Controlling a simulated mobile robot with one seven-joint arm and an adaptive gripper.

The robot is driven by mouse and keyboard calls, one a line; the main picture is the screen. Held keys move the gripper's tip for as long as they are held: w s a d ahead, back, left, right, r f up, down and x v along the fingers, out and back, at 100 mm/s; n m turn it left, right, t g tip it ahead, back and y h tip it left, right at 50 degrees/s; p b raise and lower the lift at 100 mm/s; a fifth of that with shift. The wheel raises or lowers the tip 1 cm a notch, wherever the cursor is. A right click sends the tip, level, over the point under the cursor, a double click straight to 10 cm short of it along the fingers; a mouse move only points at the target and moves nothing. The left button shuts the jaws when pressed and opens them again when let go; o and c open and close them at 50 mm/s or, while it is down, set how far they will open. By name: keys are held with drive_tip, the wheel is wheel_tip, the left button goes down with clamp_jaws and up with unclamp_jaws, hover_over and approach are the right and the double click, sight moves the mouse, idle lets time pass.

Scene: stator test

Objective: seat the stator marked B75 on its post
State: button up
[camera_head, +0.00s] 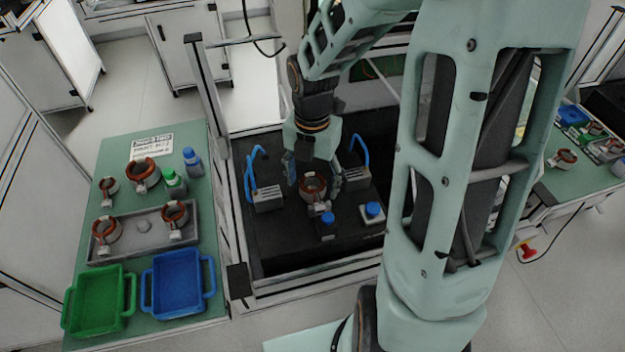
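A stator (313,187) with a copper-red ring and a pale tag is inside the dark test bay, between or just behind the fingers of my gripper (314,178). The gripper points down into the bay, one finger on each side of the stator. I cannot tell whether the fingers touch it or whether it sits on a post. The post is hidden. Other stators stand at left: two on the green table (111,172) (144,173) and two on a grey tray (107,230) (175,215). No B75 mark is legible on any stator.
Blue-topped units (327,224) and (372,212) stand in the bay near the gripper. Blue curved handles (250,180) rise at its sides. A frame post (212,95) borders the bay. Green (99,270) and blue (148,286) bins and bottles (193,163) are on the left table.

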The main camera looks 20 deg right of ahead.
wheel_tip(320, 180, up, 12)
idle(0.7)
drive_tip(key=shift+w, duration=0.1)
idle(0.4)
